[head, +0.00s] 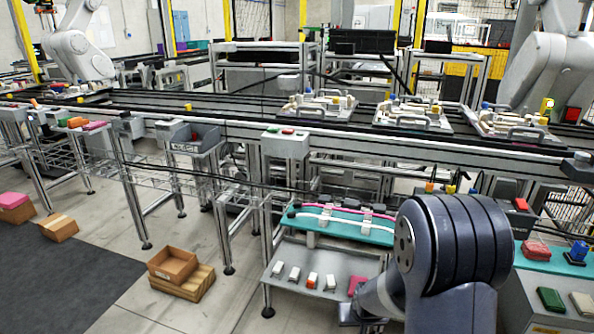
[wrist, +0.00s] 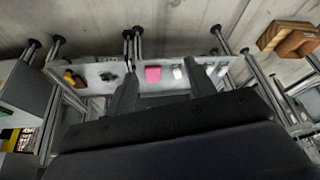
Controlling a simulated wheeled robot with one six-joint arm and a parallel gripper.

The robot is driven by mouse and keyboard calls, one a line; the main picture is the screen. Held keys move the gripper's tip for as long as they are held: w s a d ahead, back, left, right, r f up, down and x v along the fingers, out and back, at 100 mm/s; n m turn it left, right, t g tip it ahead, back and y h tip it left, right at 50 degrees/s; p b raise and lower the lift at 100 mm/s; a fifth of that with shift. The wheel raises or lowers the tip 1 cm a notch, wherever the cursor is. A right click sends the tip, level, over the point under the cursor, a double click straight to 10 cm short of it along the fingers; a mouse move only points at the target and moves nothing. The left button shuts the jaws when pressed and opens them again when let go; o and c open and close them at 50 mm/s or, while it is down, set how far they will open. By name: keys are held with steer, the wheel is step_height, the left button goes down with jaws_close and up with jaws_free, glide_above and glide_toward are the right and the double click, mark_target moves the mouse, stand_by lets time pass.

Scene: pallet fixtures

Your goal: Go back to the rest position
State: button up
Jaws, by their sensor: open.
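My gripper (wrist: 161,66) shows in the wrist view, with its two dark fingers spread apart and nothing between them. Beyond the fingertips is a grey lower shelf (wrist: 105,73) with a pink block (wrist: 153,74) and small white pieces (wrist: 177,72) on it. In the head view my dark arm fills the lower right, in front of the workstation. The fingers cannot be made out there. The same lower shelf (head: 292,259) shows left of my arm, with the pink block (head: 356,285) close to it.
A teal shelf (head: 345,229) with white and pink cables lies above the lower shelf. The conveyor (head: 225,129) runs across behind, carrying pallet fixtures (head: 318,106). Brown boxes (head: 176,268) stand on the floor at left. A right-hand bench (head: 545,262) holds several small objects. Open floor lies at lower left.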

steer(key=shift+s+r+p, duration=0.3)
steer(key=shift+r+p, duration=0.25)
steer(key=shift+p, duration=0.35)
steer(key=shift+s, duration=0.1)
